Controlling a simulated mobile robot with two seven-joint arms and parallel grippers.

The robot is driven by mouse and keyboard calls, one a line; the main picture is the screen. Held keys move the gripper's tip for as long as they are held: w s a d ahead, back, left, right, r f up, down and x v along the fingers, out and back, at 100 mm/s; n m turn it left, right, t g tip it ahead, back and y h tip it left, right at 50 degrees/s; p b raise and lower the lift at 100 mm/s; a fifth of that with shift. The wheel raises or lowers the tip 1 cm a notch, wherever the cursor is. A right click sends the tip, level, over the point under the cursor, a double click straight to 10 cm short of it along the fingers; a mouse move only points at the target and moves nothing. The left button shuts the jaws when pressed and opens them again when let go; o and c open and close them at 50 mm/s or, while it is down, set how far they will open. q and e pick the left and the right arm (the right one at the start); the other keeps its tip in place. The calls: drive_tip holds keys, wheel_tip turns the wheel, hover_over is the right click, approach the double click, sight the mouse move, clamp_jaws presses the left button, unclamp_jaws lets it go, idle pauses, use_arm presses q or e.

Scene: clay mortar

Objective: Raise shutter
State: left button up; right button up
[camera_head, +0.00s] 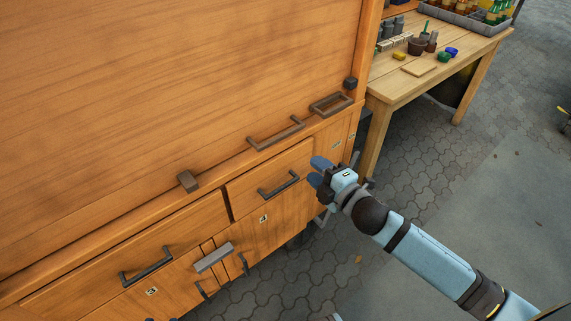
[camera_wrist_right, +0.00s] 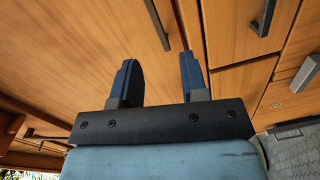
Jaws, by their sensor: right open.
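The shutter (camera_head: 170,90) is a large wooden panel filling the upper left of the head view. It appears down, its lower edge meeting the cabinet ledge. A dark bar handle (camera_head: 276,132) is near its lower edge, and a second bracket-like handle (camera_head: 330,104) is further right. Dark blocks (camera_head: 188,181) and (camera_head: 350,83) sit along the lower edge. My right gripper (camera_head: 319,172) is open and empty, just right of the upper drawer and below the handles. In the right wrist view its blue fingers (camera_wrist_right: 158,82) stand apart before wooden fronts; a dark bar handle (camera_wrist_right: 157,24) lies beyond. My left gripper is not in view.
Below the shutter are drawers with dark handles (camera_head: 279,184) and (camera_head: 146,266), and a grey handle (camera_head: 213,257). A wooden table (camera_head: 400,85) with pots, tools and a bottle crate stands at the upper right. Paved floor (camera_head: 440,150) is open to the right.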

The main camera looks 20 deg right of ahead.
sight(283, 138)
drive_tip(key=w+a, duration=0.1)
drive_tip(key=w, duration=0.3)
drive_tip(key=w+a+n+b, duration=0.1)
drive_tip(key=w+a, duration=0.1)
drive_tip(key=w, duration=0.3)
drive_tip(key=w+a+n+b, duration=0.1)
drive_tip(key=w, duration=0.4)
drive_tip(key=shift+a+r+t+y, duration=0.15)
drive_tip(key=shift+t+y, duration=0.15)
clamp_jaws()
